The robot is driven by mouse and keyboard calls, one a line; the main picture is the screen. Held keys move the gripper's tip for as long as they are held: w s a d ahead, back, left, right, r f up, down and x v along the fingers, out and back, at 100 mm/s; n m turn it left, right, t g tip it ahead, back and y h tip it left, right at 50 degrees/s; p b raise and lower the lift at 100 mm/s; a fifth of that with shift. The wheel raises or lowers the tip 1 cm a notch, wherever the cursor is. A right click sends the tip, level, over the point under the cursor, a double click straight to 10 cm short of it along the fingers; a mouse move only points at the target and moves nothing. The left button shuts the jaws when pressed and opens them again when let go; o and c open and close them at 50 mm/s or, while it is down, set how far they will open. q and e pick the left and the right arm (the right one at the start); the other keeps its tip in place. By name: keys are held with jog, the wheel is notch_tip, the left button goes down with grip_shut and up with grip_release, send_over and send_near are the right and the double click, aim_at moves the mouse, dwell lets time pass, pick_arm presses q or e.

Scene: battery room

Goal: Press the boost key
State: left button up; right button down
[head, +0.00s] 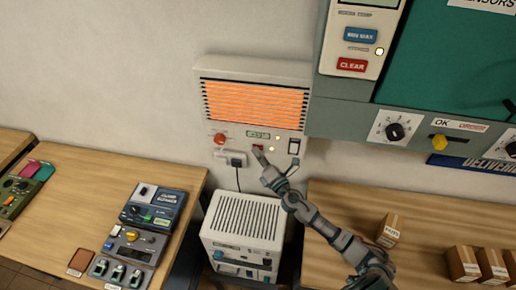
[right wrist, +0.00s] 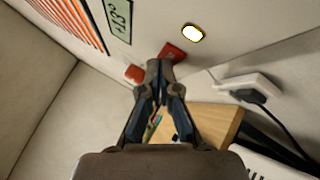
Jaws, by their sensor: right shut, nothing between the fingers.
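The wall heater (head: 202,118) has a glowing orange grille with controls below it. Its small red key (head: 259,146) is partly hidden by my right gripper (head: 258,153); I cannot read a boost label on it. The red key (right wrist: 174,51) shows just beyond the fingertips in the right wrist view. My right gripper (right wrist: 159,68) is shut and empty, its tip at the key; I cannot tell if they touch. A lit lamp (right wrist: 193,33) and the green display (right wrist: 118,17) are near the key. My left gripper is not in view.
A red knob (head: 220,138) and a rocker switch (head: 293,146) flank the key. A plugged socket (head: 232,159) is below. A white vented unit (head: 243,219) stands under the heater. A panel with a red CLEAR key (head: 352,65) juts out at upper right. Small boxes (head: 389,230) stand on the right table.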

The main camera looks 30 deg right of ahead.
dwell(0.5)
jog(key=shift+s+a, duration=0.45)
jog(key=shift+s, duration=0.15)
jog(key=shift+a, duration=0.1)
jog(key=s+a, duration=0.1)
jog(key=s, duration=0.1)
jog(key=s+a+p, duration=0.1)
jog(key=s+a, duration=0.1)
dwell(0.3)
jog(key=shift+d, duration=0.1)
dwell(0.5)
